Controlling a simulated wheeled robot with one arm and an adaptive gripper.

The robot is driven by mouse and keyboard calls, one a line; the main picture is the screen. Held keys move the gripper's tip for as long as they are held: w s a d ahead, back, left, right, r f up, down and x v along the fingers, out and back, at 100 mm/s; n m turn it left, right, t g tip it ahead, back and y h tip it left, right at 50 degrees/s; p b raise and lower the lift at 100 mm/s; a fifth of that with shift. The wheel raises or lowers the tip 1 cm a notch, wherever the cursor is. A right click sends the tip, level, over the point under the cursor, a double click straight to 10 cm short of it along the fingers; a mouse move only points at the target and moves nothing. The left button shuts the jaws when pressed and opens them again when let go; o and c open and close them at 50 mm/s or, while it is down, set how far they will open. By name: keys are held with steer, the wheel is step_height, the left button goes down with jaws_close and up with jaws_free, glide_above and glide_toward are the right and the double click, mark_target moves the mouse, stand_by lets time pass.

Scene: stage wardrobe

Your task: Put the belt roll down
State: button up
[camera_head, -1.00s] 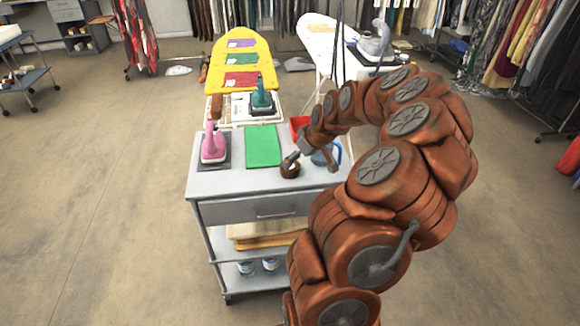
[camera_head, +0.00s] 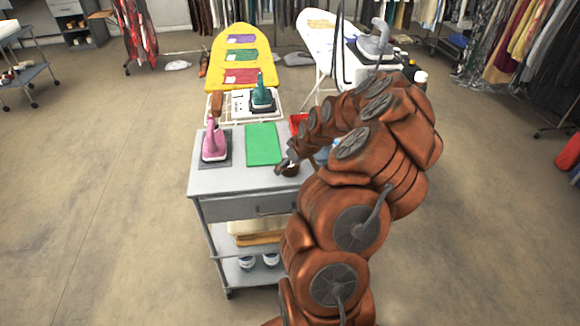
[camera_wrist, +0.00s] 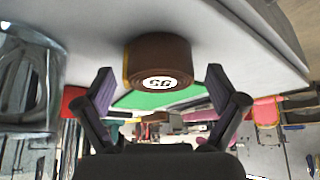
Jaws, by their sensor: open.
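The brown belt roll (camera_head: 291,170), partly hidden by my gripper in the head view, is on the grey top of the cart (camera_head: 232,180), right of the green mat. In the wrist view, which is upside down, the belt roll (camera_wrist: 156,62) shows its round side and a white label, and it rests on the cart top. My gripper (camera_wrist: 158,82) is open, with a finger to either side and a gap between each finger and the roll. In the head view my gripper (camera_head: 284,163) is right at the roll.
A pink iron (camera_head: 214,145) on a dark pad and a green mat (camera_head: 263,145) share the cart top. A red container (camera_head: 298,122) is behind. A teal iron (camera_head: 261,95) and a yellow board (camera_head: 241,60) are beyond. The cart's front left top is clear.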

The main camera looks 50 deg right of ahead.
steer(key=c, duration=1.4)
steer(key=shift+r, duration=0.15)
